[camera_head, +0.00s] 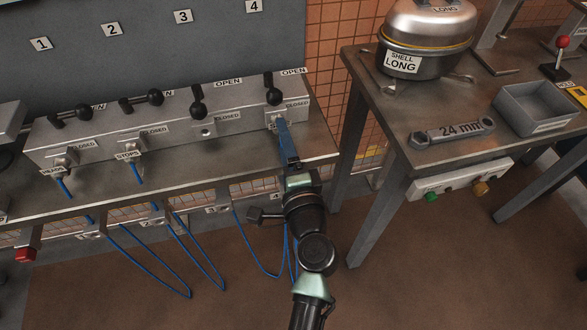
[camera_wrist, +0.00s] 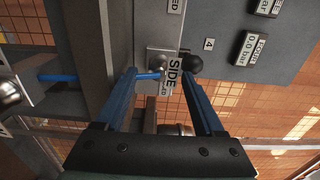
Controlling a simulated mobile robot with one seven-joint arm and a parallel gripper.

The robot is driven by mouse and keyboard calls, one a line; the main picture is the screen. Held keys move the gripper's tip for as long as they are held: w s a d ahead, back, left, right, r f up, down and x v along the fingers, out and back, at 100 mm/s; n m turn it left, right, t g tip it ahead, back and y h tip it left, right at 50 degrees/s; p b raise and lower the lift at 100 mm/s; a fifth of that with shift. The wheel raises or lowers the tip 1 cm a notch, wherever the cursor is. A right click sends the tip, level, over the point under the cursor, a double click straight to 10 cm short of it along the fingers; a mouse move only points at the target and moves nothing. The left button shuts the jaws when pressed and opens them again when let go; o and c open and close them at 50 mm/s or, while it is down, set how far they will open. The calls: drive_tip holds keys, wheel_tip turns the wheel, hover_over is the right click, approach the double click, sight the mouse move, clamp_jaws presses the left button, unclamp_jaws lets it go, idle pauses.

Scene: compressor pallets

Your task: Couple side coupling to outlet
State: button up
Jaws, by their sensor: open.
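My gripper (camera_head: 283,132) is at the right end of the valve block, at the outlet under number 4. In the wrist view its two blue fingers (camera_wrist: 160,80) are spread. The side coupling's white SIDE tag (camera_wrist: 174,70) shows between the fingertips, with a short piece of blue hose (camera_wrist: 150,76) beside it. The tag is at the outlet block (camera_wrist: 162,58). The coupling body is mostly hidden, and I cannot tell whether it is seated on the outlet. In the head view the fingers cover most of this spot.
Black-knobbed levers (camera_head: 197,108) stick out along the valve block (camera_head: 110,128). Tagged blue hoses hang at the first two outlets, one tagged STOPS (camera_head: 130,155). The third outlet (camera_head: 206,132) looks bare. At right, a table holds a compressor shell (camera_head: 425,35), a wrench (camera_head: 450,132) and a grey bin (camera_head: 538,105).

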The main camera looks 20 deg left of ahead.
drive_tip(key=v, duration=1)
drive_tip(key=shift+b, duration=0.4)
drive_tip(key=w+d+r+n+t+h, duration=0.1)
drive_tip(key=w+r+n+t, duration=0.15)
drive_tip(key=r, duration=0.75)
drive_tip(key=w+d+r+n+t, duration=0.15)
drive_tip(key=r+n, duration=0.25)
drive_tip(key=r, duration=0.5)
drive_tip(key=w+d+r+n+t+h, duration=0.15)
drive_tip(key=r+n, duration=0.25)
drive_tip(key=r, duration=0.6)
drive_tip(key=s+d+r+t+h+p, duration=0.1)
drive_tip(key=s+d+r+t+h, duration=0.15)
drive_tip(key=r, duration=0.55)
drive_tip(key=s+d+r+t+h, duration=0.2)
drive_tip(key=s+r+h, duration=0.15)
drive_tip(key=r, duration=0.45)
drive_tip(key=s+d+r+t+h+p, duration=0.1)
drive_tip(key=s+d+r+t+h, duration=0.2)
drive_tip(key=r, duration=0.4)
wheel_tip(320, 180, up, 17)
drive_tip(key=a+y+p, duration=0.1)
drive_tip(key=p, duration=1.5)
drive_tip(key=shift+s+f+n+g+p, duration=0.25)
drive_tip(key=shift+n+g+p, duration=0.05)
drive_tip(key=shift+n, duration=0.05)
drive_tip(key=shift+f+y, duration=0.1)
drive_tip(key=shift+y, duration=0.15)
